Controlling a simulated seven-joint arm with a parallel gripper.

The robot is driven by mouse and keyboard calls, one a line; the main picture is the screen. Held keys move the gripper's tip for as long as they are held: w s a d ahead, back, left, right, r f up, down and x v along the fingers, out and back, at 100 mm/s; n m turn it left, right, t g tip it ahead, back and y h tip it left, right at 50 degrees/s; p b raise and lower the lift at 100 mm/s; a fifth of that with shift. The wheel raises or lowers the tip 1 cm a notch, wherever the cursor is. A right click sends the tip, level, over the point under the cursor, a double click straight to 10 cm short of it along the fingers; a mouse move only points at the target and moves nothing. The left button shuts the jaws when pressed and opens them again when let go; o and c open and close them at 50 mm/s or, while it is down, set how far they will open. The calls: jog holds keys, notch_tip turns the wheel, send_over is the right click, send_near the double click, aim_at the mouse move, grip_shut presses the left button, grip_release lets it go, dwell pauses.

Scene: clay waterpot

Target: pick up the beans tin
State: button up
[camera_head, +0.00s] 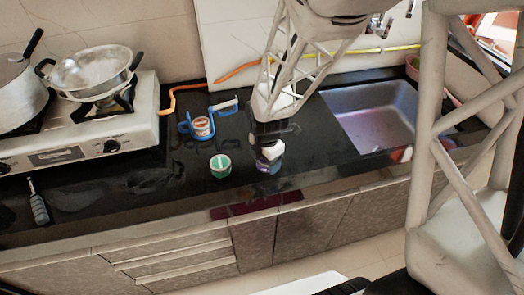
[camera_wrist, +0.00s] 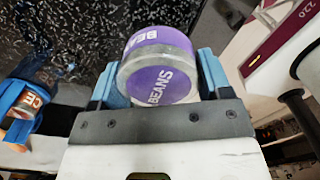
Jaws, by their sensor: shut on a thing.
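The beans tin (camera_wrist: 160,80) is purple with a silver rim and the word BEANS on it. It sits between the blue fingers of my gripper (camera_wrist: 158,88) in the wrist view, with a finger against each side. In the head view my gripper (camera_head: 268,150) is over the dark counter, and the purple side of the tin (camera_head: 266,167) shows just below it. My gripper is shut on the tin. I cannot tell whether the tin touches the counter.
A green tin (camera_head: 220,166) stands just left of my gripper. Behind it a blue holder (camera_head: 184,127) surrounds a white and orange tin (camera_head: 202,126). A sink (camera_head: 375,115) is to the right, a stove (camera_head: 75,135) to the left. The counter's front edge is close.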

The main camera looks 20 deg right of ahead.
jog(key=s, duration=0.9)
jog(key=shift+s+d+r, duration=0.25)
jog(key=shift+s+r, duration=0.1)
jog(key=shift+r, duration=0.1)
jog(key=w+a+r+m, duration=0.1)
jog(key=w+a+r, duration=0.2)
jog(key=w+a, duration=0.3)
jog(key=w+a+r+m, duration=0.2)
jog(key=w+a+r, duration=0.2)
jog(key=w, duration=1.2)
jog(key=w+a+r+m, duration=0.1)
jog(key=w+a+r, duration=0.3)
jog(key=w+a, duration=0.4)
jog(key=w, duration=0.3)
jog(key=shift+w+a+m, duration=0.3)
jog(key=shift+m, duration=0.1)
jog(key=shift+f, duration=0.15)
jog(key=shift+f, duration=1.9)
jog(key=shift+f, duration=1.45)
